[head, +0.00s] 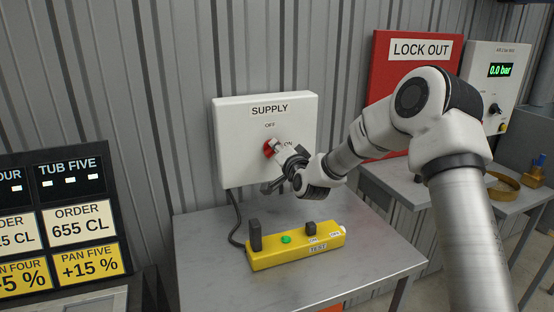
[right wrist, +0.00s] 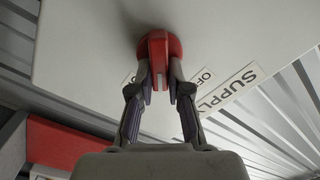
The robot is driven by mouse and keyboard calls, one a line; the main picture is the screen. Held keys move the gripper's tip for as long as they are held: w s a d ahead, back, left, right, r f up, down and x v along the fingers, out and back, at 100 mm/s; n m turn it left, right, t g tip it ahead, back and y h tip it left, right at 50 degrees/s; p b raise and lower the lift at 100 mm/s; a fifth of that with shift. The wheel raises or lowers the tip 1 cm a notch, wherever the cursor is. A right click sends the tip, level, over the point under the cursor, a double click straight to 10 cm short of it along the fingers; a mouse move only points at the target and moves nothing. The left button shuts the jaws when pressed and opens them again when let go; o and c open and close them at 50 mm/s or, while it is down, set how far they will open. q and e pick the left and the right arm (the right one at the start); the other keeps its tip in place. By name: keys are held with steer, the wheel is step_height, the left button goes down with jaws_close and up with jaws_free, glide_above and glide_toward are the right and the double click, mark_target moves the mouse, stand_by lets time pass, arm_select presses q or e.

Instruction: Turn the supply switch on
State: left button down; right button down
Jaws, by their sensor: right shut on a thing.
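The white supply box (head: 240,125), labelled SUPPLY, OFF and ON, is on the ribbed wall above a metal table. Its red switch knob (head: 268,148) shows at the left of my right gripper (head: 277,150). In the right wrist view the red knob (right wrist: 159,48) has a handle bar that sits between the two fingers of my right gripper (right wrist: 158,85). The fingers are shut on it from both sides. The ON label is partly hidden by the gripper in the head view. My left gripper is not in view.
A yellow TEST box (head: 290,258) with a green button and black parts lies on the metal table (head: 210,285). A red LOCK OUT board (head: 385,65) and a panel reading 0.0 bar (head: 480,90) are at the right. Order boards (head: 80,165) stand at the left.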

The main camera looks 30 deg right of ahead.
steer(key=shift+d+f+m+b, duration=0.1)
steer(key=shift+f+m+b, duration=0.15)
steer(key=shift+m+b, duration=1.75)
steer(key=shift+d+f+m+b, duration=0.1)
steer(key=shift+f+m+b, duration=0.1)
steer(key=shift+m+b, duration=1.8)
steer(key=c, duration=1.1)
jaws_free()
steer(key=shift+s, duration=0.1)
steer(key=v, duration=1.2)
